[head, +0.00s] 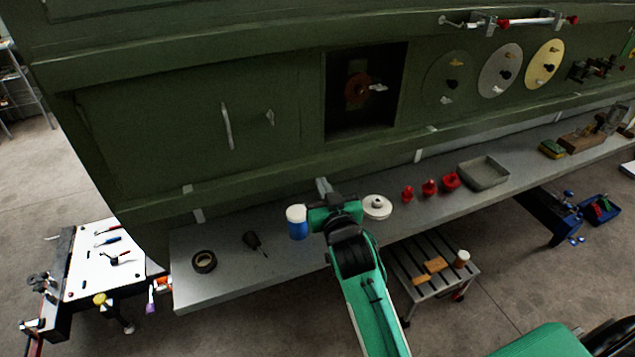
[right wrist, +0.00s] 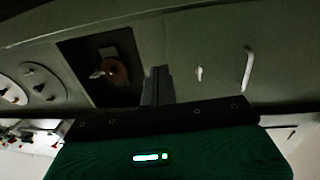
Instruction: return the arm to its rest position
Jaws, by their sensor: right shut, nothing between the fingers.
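My right arm reaches up from the bottom of the head view. Its gripper (head: 322,186) is over the back of the grey shelf, below the open square recess (head: 365,120) in the green fuselage side. In the right wrist view the gripper's fingers (right wrist: 158,85) are together, with nothing between them. That view also shows the recess (right wrist: 100,65) to the left of the fingers and a pale handle (right wrist: 247,68) to the right. My left gripper is in neither view.
The grey shelf (head: 222,268) runs along the fuselage. It carries a tape roll (head: 204,261), a white disc (head: 377,207), red pieces (head: 429,187) and a grey tray (head: 483,173). A slatted stool (head: 410,289) stands below; a white-topped bench (head: 90,262) is at left.

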